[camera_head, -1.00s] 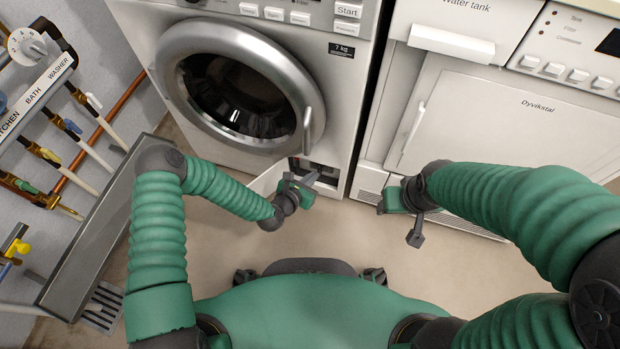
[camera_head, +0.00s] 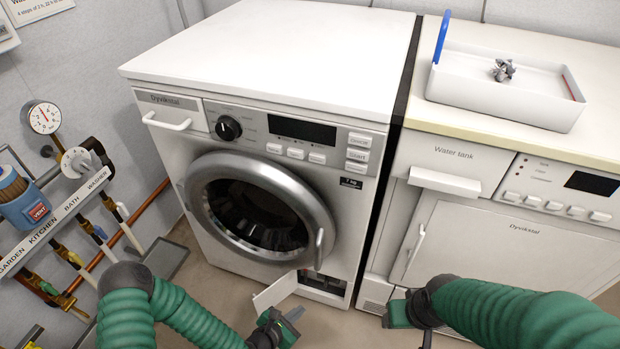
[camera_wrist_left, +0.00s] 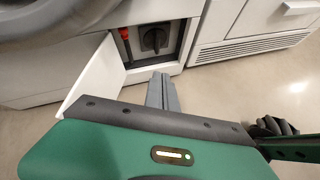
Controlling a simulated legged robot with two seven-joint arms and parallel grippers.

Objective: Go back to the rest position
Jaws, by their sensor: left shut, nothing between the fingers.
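My left gripper (camera_head: 290,318) is at the bottom of the head view, in front of the washing machine (camera_head: 262,89). Its fingers are together and empty; they also show in the left wrist view (camera_wrist_left: 163,92). They are apart from the open white flap (camera_head: 275,290) at the machine's lower front. The compartment (camera_head: 327,283) behind that flap holds a dark round knob (camera_wrist_left: 155,38) and a red part (camera_wrist_left: 124,33). My right gripper (camera_head: 397,313) is at the lower right, in front of the dryer (camera_head: 500,248). Its fingers are mostly hidden, so its opening cannot be told.
The round washer door (camera_head: 262,205) is shut. A white tray (camera_head: 500,98) with a small grey clump stands on the dryer. Bare floor (camera_head: 330,325) lies between the grippers.

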